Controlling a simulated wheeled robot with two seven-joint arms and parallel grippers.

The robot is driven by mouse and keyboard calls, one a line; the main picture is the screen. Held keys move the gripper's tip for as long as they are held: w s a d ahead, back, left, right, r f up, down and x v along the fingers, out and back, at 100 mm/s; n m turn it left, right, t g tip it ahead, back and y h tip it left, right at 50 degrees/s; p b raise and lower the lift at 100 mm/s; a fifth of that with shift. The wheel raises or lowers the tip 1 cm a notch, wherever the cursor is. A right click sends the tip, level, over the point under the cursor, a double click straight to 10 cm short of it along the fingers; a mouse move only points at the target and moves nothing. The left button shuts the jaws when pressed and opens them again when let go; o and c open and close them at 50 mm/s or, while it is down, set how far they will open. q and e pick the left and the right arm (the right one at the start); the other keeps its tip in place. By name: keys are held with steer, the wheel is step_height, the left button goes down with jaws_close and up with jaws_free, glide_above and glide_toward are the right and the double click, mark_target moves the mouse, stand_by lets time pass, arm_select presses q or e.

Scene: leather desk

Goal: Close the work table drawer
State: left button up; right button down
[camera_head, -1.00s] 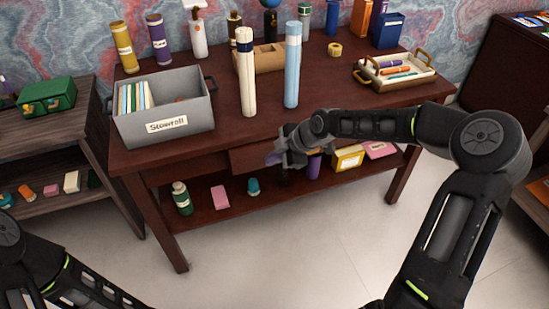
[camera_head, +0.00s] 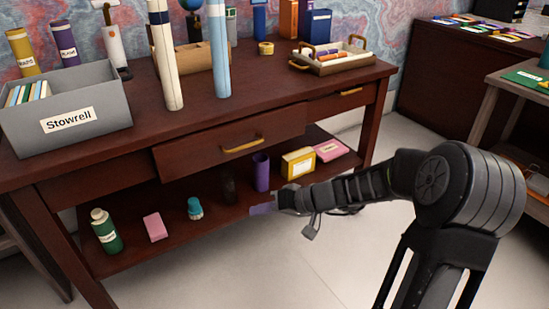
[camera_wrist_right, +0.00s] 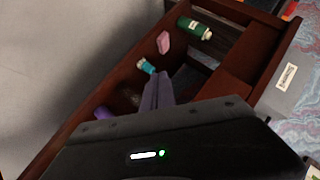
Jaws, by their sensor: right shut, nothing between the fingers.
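The dark red-brown work table (camera_head: 215,112) fills the left and middle of the head view. Its drawer (camera_head: 190,157) has a plain wooden front with a brass handle (camera_head: 243,145). My left gripper is not in view.
The lower shelf (camera_head: 130,258) holds a green bottle (camera_head: 105,231), a pink block (camera_head: 155,227), a purple cylinder (camera_head: 261,171) and a yellow box (camera_head: 298,163). A grey bin (camera_head: 72,95) and tall rolls (camera_head: 163,60) stand on top. The floor in front is clear.

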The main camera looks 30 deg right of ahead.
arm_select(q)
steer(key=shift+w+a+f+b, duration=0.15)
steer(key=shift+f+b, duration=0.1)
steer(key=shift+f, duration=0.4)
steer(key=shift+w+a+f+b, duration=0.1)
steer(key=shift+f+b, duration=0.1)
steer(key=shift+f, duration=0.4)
arm_select(e)
steer(key=w+d+r+m+t+h, duration=0.1)
steer(key=d+r+m+t+h, duration=0.6)
steer(key=d+m, duration=0.7)
step_height(320, 180, up, 3)
steer(key=shift+w+d+f+m+t, duration=0.2)
steer(key=shift+w+d+m+t, duration=0.15)
steer(key=shift+t, duration=0.45)
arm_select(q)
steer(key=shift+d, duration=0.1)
arm_select(e)
steer(key=shift+a, duration=0.1)
steer(key=b, duration=0.2)
glide_toward(269, 130)
steer(key=w, duration=0.5)
steer(key=shift+w, duration=0.3)
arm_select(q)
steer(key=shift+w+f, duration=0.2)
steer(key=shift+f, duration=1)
arm_select(e)
steer(key=shift+w, duration=0.65)
